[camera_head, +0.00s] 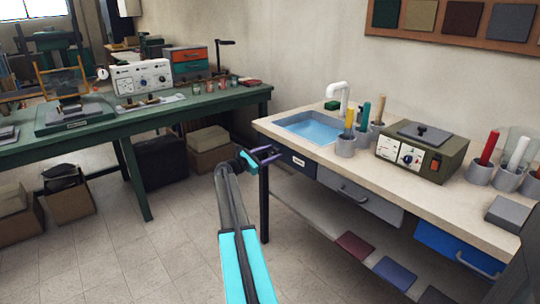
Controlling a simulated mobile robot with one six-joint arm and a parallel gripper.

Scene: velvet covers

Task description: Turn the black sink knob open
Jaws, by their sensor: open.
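The sink (315,129) is a light blue basin set in the left end of the pale counter. A white curved faucet (338,88) stands behind it. I cannot clearly pick out a black knob at the sink. My gripper (268,154), with dark purple fingers, is open and looks empty. In the picture it is just left of the sink, by the counter's left front corner; its distance from the counter is hard to tell.
The pale counter (455,203) holds cups of coloured tools (345,145) and a green control box (424,155) with a dark top knob. A green workbench (190,105) stands left. Boxes (70,200) lie on the floor. Tiled floor (170,255) is open at front left.

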